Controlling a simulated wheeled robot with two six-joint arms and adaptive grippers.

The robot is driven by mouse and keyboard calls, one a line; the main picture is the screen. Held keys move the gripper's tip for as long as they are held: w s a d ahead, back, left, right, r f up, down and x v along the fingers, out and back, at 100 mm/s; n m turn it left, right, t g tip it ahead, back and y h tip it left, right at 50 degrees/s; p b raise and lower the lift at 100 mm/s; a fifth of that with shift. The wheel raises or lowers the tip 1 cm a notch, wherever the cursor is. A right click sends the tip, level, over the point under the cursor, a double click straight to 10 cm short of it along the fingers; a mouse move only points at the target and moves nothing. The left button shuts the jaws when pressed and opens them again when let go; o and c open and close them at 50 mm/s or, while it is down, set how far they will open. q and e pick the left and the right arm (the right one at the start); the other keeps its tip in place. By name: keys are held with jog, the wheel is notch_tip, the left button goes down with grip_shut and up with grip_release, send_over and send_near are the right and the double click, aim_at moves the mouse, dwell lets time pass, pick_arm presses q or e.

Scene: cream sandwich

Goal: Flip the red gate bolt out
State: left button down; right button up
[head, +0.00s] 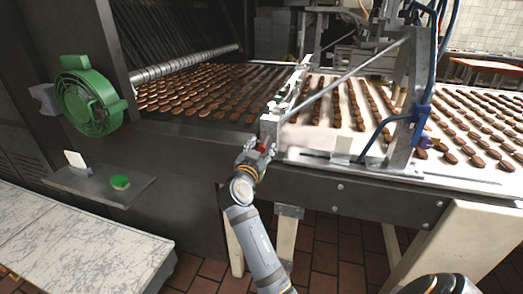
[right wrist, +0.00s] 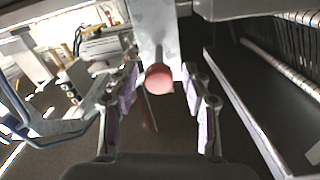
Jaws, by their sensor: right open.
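The red gate bolt (head: 262,147) is a small red knob at the near side of the metal gate (head: 270,127), at the edge of the conveyor. In the right wrist view its round pinkish-red end (right wrist: 159,79) sits below a pale metal bracket (right wrist: 156,30). My right gripper (head: 256,154) is right at the bolt in the head view and partly covers it. In the right wrist view the same gripper (right wrist: 160,90) is open, with one finger on each side of the bolt and visible gaps between. My left gripper is not in view.
Rows of brown biscuits lie on the dark belt (head: 210,95) and the white belt (head: 345,110). A green fan-like unit (head: 88,101) is on the dark machine at left. A shelf with a green button (head: 120,182) juts out below. Blue hoses (head: 392,122) hang at right.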

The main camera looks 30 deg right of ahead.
notch_tip(320, 180, up, 9)
jog(key=shift+r, duration=0.1)
dwell(0.6)
